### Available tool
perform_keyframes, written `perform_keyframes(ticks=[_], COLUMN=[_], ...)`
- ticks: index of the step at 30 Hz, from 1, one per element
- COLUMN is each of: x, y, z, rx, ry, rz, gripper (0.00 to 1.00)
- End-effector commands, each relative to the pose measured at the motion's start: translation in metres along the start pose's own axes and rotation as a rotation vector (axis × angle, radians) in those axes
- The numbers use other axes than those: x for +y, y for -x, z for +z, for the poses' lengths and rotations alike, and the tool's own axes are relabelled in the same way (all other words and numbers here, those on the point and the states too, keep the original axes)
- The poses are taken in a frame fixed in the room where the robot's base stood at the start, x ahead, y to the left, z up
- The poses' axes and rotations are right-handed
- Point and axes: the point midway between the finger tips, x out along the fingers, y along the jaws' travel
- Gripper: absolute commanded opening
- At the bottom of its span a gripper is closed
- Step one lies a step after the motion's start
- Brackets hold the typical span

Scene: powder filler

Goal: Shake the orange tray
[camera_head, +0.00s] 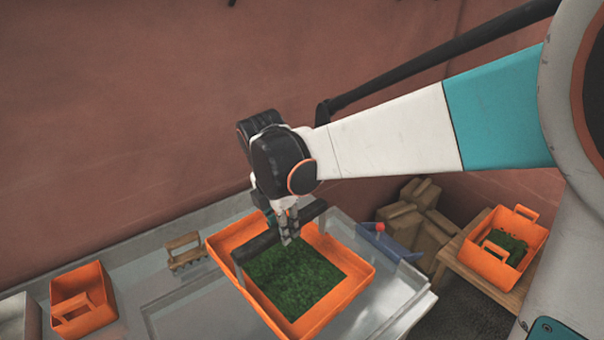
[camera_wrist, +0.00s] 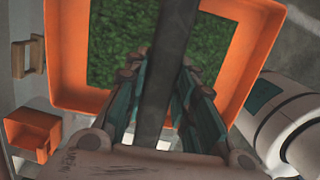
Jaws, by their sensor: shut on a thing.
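The orange tray (camera_head: 347,292) is a wide, shallow square tray with green granular material (camera_head: 293,278) spread in its middle. A dark handle bar (camera_head: 258,243) arches over it from one side to the other. My gripper (camera_head: 288,238) is shut on this handle near its middle, above the green material. In the wrist view the dark handle (camera_wrist: 168,70) runs between my two fingers (camera_wrist: 160,95), with the orange tray (camera_wrist: 68,60) beyond it. The tray is over the metal worktop; I cannot tell whether it touches the surface below.
An orange bin (camera_head: 83,298) stands left on the worktop, near a wooden-handled tool (camera_head: 185,252). A blue part with a red knob (camera_head: 380,228) is right of the tray. A wall stands behind.

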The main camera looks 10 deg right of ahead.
Motion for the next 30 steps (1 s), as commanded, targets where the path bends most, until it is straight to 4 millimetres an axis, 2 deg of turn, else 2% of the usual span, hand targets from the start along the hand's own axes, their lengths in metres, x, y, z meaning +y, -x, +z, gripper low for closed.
perform_keyframes(ticks=[5, 24, 30], x=[-0.002, -0.003, -0.003], y=[0.009, 0.064, 0.071], z=[0.000, 0.008, 0.009], rx=[0.000, 0.000, 0.000], ry=[0.001, 0.002, 0.002], rz=[0.000, 0.000, 0.000], gripper=[0.00, 0.00, 0.00])
